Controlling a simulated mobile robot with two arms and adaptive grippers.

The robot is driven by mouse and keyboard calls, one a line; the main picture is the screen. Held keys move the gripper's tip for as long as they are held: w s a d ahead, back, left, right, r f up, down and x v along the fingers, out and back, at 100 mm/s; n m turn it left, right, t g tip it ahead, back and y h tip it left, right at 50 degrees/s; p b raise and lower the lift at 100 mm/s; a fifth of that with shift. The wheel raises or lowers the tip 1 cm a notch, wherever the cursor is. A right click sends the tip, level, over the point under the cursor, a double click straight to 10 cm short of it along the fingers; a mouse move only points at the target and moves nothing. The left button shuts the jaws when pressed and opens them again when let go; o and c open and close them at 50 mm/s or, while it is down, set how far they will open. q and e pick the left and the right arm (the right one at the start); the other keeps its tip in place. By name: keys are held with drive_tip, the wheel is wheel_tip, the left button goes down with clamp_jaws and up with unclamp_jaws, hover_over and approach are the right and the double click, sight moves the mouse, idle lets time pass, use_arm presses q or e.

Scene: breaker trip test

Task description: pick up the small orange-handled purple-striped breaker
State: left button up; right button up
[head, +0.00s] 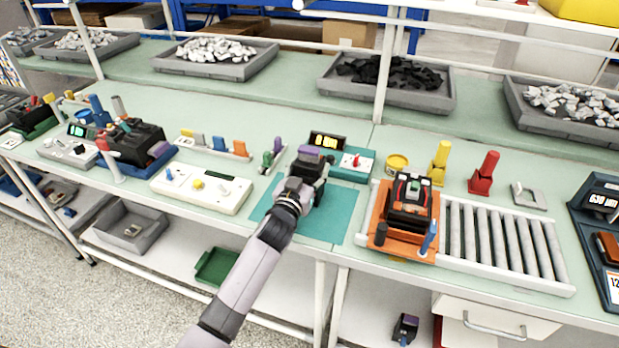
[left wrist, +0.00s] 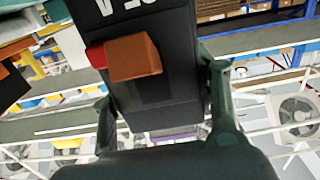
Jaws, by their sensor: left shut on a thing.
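My left gripper (head: 307,174) is shut on a black breaker (head: 309,158) above the teal mat (head: 342,217). In the left wrist view the breaker (left wrist: 155,98) stands between the two fingers of the gripper (left wrist: 162,95). Its orange handle (left wrist: 134,57) faces the camera, with a red bit beside it and white lettering above. My right gripper is not in view.
A teal box with a red knob (head: 357,162) and a yellow-digit display (head: 326,141) stand close behind the gripper. An orange fixture (head: 379,239) holding a black device and a roller track (head: 500,243) are at right. A white panel (head: 203,189) lies left.

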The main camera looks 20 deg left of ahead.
use_arm(q)
drive_tip(key=c, duration=0.8)
drive_tip(key=shift+r, duration=0.1)
drive_tip(key=shift+c, duration=0.3)
drive_tip(key=shift+r, duration=0.1)
